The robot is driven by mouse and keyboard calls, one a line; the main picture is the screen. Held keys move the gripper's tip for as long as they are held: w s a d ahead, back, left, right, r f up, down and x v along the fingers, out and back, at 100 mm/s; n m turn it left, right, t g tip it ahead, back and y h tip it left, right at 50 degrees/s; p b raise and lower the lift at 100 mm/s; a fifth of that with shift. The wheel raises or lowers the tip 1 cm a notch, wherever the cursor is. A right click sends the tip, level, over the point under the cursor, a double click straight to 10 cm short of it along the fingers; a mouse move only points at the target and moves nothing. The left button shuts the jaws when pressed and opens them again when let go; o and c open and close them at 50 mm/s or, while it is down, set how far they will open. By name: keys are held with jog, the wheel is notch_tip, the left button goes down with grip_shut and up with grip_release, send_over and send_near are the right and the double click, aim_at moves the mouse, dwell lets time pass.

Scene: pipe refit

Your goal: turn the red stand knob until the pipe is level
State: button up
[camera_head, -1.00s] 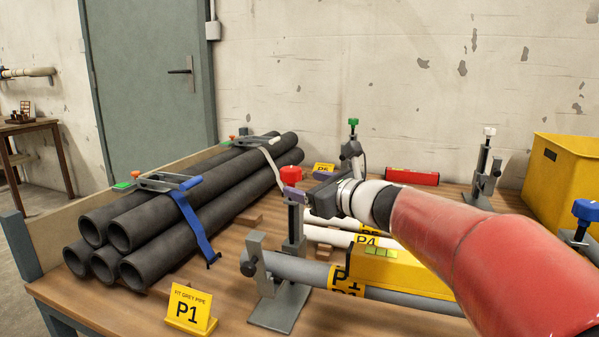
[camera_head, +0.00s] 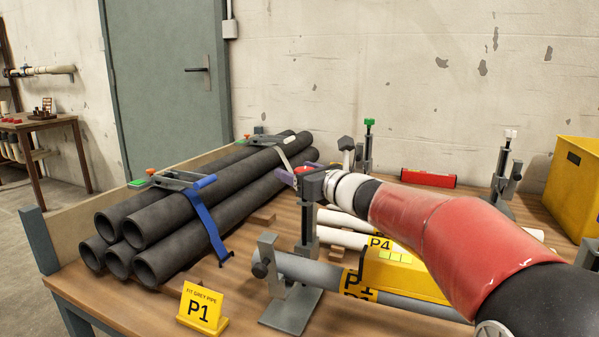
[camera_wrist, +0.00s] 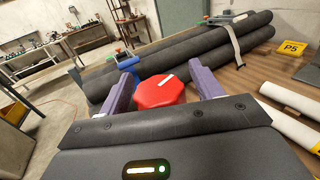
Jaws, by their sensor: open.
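The red stand knob (camera_head: 303,169) tops the grey stand (camera_head: 308,230) at the near end of the grey pipe (camera_head: 318,270). In the wrist view the red knob (camera_wrist: 160,91) sits between the two purple fingers. My gripper (camera_head: 291,178) is open around the knob, with a gap visible at the right finger; contact at the left finger is unclear. It also shows in the wrist view (camera_wrist: 165,78). The pipe, labelled P1, slopes down to the right in the head picture. A yellow level (camera_head: 405,275) with a green vial (camera_head: 397,257) rests on it; its bubble is too small to read.
Black pipes (camera_head: 190,220) with a blue strap (camera_head: 205,225) lie left of the stand. A yellow P1 sign (camera_head: 202,308) stands in front. White pipes (camera_head: 340,220) lie behind the grey pipe. My arm covers the right middle of the table.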

jog(key=shift+c, duration=0.2)
jog(key=c, duration=1)
jog(key=shift+o, duration=0.2)
jog(key=shift+f+m+t+h+b, duration=0.3)
jog(key=shift+b, duration=0.85)
jog(key=shift+d+r+m+t+h+b, duration=0.1)
jog(key=shift+r+m+t+h+b, duration=0.1)
jog(key=shift+m+t+h+b, duration=0.4)
jog(key=o, duration=1)
jog(key=shift+r, duration=0.1)
